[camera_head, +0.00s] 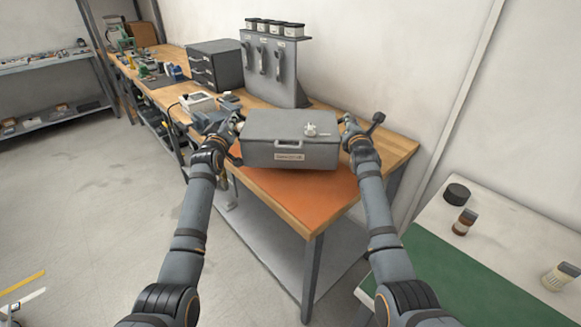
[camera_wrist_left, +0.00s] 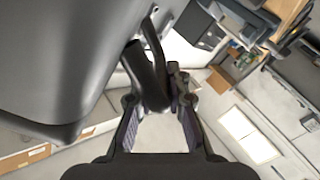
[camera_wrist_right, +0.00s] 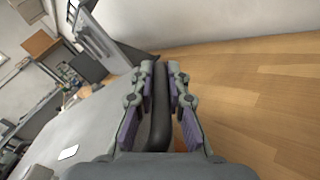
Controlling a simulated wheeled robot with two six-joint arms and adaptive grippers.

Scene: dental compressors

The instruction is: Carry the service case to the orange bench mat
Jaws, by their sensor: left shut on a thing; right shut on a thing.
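The grey service case (camera_head: 285,140) has a front latch, a label and a small pale fitting on its lid. It is level over the back part of the orange bench mat (camera_head: 300,197); I cannot tell whether it touches the mat. My left gripper (camera_head: 236,125) is shut on the case's left side handle, a dark bar that shows in the left wrist view (camera_wrist_left: 150,80). My right gripper (camera_head: 350,128) is shut on the right side handle, which shows in the right wrist view (camera_wrist_right: 160,105). The case hides the mat's back part.
A grey stand with hanging tools (camera_head: 275,68) is behind the case, with a drawer unit (camera_head: 215,65) to its left. Small devices (camera_head: 198,102) lie left of the case. Bare wood (camera_head: 395,150) is on the right. A green-topped table (camera_head: 450,280) stands at the lower right.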

